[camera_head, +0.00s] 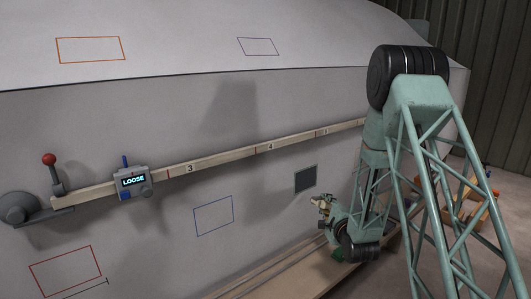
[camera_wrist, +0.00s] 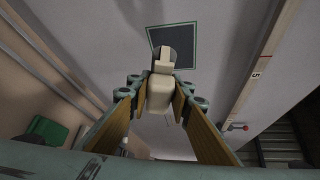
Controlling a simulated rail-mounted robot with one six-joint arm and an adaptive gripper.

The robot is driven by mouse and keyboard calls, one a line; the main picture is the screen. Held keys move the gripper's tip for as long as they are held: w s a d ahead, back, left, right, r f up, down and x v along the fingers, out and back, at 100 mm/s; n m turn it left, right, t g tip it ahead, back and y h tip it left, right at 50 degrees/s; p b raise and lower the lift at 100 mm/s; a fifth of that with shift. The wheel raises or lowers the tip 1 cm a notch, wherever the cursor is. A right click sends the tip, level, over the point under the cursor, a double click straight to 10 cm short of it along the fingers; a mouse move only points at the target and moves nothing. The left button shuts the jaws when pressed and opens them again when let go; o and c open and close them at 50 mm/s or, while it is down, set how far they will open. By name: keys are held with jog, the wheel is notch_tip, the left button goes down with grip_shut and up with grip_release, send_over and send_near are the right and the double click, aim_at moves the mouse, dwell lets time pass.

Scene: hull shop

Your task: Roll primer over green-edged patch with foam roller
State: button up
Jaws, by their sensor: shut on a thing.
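The green-edged patch (camera_wrist: 185,56) is a dark grey square on the pale hull in the wrist view. It also shows in the head view as a small dark square (camera_head: 305,180), left of my arm. My gripper (camera_wrist: 159,88) is shut on the cream handle of the foam roller (camera_wrist: 159,97). The roller's head overlaps the patch in the wrist view; I cannot tell whether it touches the hull. In the head view my gripper (camera_head: 325,206) is low, just right of and below the patch, and the roller is too small to make out clearly.
A wooden batten (camera_head: 220,158) with numbered marks runs along the hull above the patch. It carries a box reading LOOSE (camera_head: 133,181) and a red-knobbed lever (camera_head: 49,160). Orange, purple, blue and red outlines mark other hull areas. A green object (camera_wrist: 45,132) lies lower left.

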jog(key=a+r, duration=0.5)
jog(key=r, duration=0.5)
jog(key=shift+a+m+h, duration=0.25)
jog(key=shift+m+h, duration=0.15)
jog(key=shift+p, duration=0.6)
jog(key=shift+s+d+r+g+p, duration=0.15)
jog(key=shift+r+g+p, duration=0.2)
jog(key=shift+p, duration=0.45)
jog(key=p, duration=0.1)
jog(key=n+g+p, duration=0.1)
jog(key=p, duration=0.1)
jog(key=shift+s+d+r+g+h, duration=0.15)
jog(key=shift+s+d+g+h, duration=0.15)
jog(key=shift+h, duration=0.1)
jog(key=p, duration=0.2)
jog(key=n+g+p, duration=0.1)
jog(key=p, duration=0.1)
jog(key=shift+s+d+r, duration=0.25)
jog(key=shift+s+r, duration=0.05)
jog(key=shift+s, duration=0.1)
jog(key=shift+s+f+g+p, duration=0.1)
jog(key=shift+g+p, duration=0.25)
jog(key=shift+p, duration=0.15)
jog(key=shift+d+r+h+p, duration=0.1)
jog(key=shift+r+h+p, duration=0.15)
jog(key=shift+p, duration=0.35)
